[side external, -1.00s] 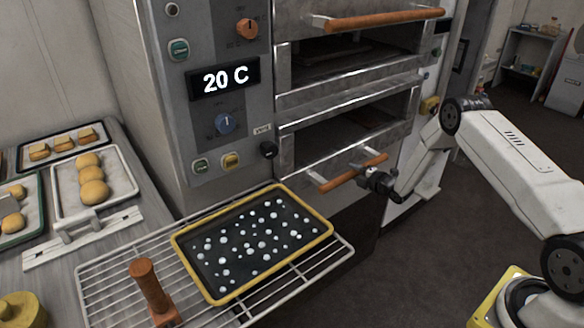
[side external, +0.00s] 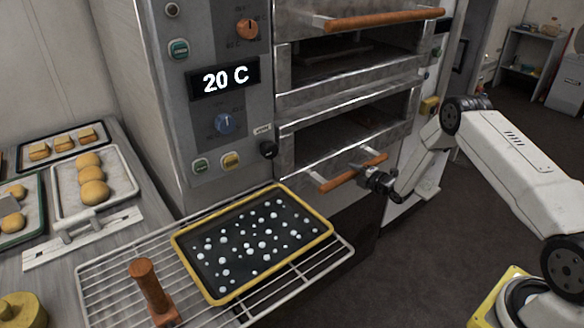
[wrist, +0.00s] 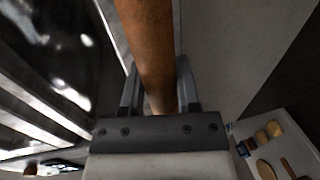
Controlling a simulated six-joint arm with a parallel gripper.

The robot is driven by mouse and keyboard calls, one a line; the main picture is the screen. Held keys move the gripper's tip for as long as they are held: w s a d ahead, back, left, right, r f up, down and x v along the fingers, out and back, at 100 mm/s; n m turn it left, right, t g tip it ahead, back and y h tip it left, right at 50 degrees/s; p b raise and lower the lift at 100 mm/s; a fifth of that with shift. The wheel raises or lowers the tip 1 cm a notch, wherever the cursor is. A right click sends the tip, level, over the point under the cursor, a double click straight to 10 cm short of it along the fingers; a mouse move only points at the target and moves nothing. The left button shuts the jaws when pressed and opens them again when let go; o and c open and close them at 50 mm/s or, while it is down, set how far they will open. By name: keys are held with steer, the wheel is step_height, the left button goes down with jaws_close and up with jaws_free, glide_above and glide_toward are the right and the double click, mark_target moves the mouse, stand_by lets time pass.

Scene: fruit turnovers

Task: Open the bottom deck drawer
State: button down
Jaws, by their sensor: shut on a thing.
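The bottom deck drawer (side external: 335,200) is the lowest front of the oven, with a wooden bar handle (side external: 345,177) on metal brackets. My gripper (side external: 367,172) is at the right part of this handle. In the wrist view the handle (wrist: 148,45) runs between the two fingers of my gripper (wrist: 160,90), and they are shut on it. The lower deck opening (side external: 350,130) above the handle is dark. I cannot tell from these frames whether the drawer is pulled out at all.
A wire rack (side external: 110,285) with a yellow-rimmed tray (side external: 328,232) and a wooden-handled tool (side external: 150,285) stands in front of the oven. An upper deck handle (side external: 385,18) is above. Trays of pastries (side external: 60,205) lie at left. The floor (side external: 400,270) to the right is clear.

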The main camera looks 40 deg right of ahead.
steer(key=shift+s, duration=0.1)
stand_by(0.4)
steer(key=s, duration=2.7)
steer(key=shift+s, duration=0.3)
steer(key=shift+c, duration=1.6)
jaws_free()
